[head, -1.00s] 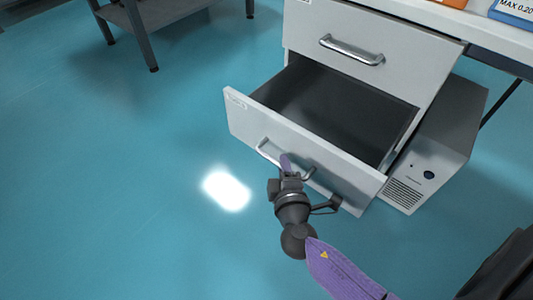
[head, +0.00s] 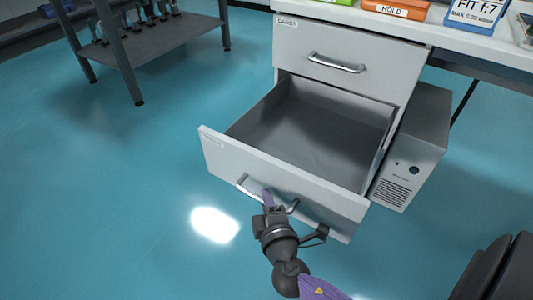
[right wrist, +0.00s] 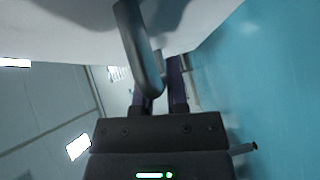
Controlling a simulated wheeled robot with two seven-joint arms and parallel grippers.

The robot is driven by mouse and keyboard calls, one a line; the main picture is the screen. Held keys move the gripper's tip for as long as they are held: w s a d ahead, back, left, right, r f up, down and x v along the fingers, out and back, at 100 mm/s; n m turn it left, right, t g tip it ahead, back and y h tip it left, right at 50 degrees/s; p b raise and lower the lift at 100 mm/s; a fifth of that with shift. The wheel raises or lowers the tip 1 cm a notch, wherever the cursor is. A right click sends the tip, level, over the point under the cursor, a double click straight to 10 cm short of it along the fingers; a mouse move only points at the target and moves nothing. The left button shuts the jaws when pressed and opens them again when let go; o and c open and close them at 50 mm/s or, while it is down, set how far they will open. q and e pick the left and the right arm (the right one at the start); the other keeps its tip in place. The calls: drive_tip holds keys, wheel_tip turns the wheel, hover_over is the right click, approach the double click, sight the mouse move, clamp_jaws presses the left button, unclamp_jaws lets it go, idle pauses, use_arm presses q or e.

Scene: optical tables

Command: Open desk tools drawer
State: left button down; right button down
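The lower drawer (head: 280,183) of the white desk cabinet stands well out, and its grey inside looks empty. Its small front label is too small to read. My right gripper (head: 268,203) is at the metal bar handle (head: 245,186) on that drawer's front. In the right wrist view, the handle (right wrist: 138,45) runs to my right gripper's fingers (right wrist: 160,95), which are a narrow gap apart; they seem shut on the bar, though it partly hides one finger. My left gripper is not in view.
The upper drawer (head: 340,50) is shut. A computer tower (head: 413,160) stands right of the open drawer. The desk top (head: 425,28) carries an orange bin and a blue-framed sign. A grey shelf table (head: 165,38) is at the back left. The floor left of the drawer is clear.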

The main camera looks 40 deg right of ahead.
drive_tip(key=c, duration=0.7)
unclamp_jaws()
drive_tip(key=shift+o, duration=0.3)
drive_tip(key=shift+s, duration=0.1)
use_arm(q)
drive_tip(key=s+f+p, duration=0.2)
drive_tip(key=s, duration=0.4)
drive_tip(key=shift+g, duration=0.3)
use_arm(e)
drive_tip(key=v, duration=0.9)
drive_tip(key=shift+s+a, duration=0.2)
drive_tip(key=shift+s, duration=0.05)
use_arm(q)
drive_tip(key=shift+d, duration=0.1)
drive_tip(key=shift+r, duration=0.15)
use_arm(e)
drive_tip(key=shift+r, duration=0.1)
